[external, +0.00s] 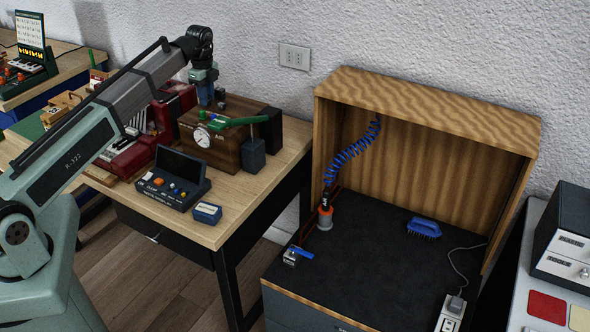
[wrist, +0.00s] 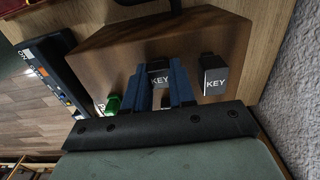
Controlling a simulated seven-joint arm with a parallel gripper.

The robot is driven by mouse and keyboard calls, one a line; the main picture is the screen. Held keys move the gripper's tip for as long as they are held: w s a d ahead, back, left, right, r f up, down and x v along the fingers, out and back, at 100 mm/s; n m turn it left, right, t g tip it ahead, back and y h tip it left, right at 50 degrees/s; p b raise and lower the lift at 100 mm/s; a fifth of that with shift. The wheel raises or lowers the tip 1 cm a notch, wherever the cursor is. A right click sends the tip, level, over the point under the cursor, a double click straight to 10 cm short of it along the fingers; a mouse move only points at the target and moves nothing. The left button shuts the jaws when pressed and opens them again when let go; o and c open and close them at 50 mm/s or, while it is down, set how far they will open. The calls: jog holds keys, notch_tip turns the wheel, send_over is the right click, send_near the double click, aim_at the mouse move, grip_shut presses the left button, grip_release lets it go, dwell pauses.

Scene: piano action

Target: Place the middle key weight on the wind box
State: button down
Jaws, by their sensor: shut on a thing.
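The wind box (external: 228,150) is a brown wooden box with a round gauge on its front, on the wooden table in the external view. It fills the upper middle of the wrist view (wrist: 130,45). My gripper (external: 206,102) is at the top left of the box. In the wrist view its blue fingers (wrist: 165,88) are shut on a key weight (wrist: 159,76) with a grey face marked KEY. I cannot tell whether that weight touches the box. Another dark weight marked KEY (wrist: 214,78) is to the right of the fingers, apart from them.
A black control panel (external: 173,183) and a small blue box (external: 207,213) stand in front. A red instrument (external: 128,155) is to the left.

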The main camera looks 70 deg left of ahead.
jog(key=shift+f, duration=0.1)
jog(key=c, duration=0.9)
grip_release()
notch_tip(320, 180, up, 12)
jog(key=shift+r, duration=0.1)
dwell(0.5)
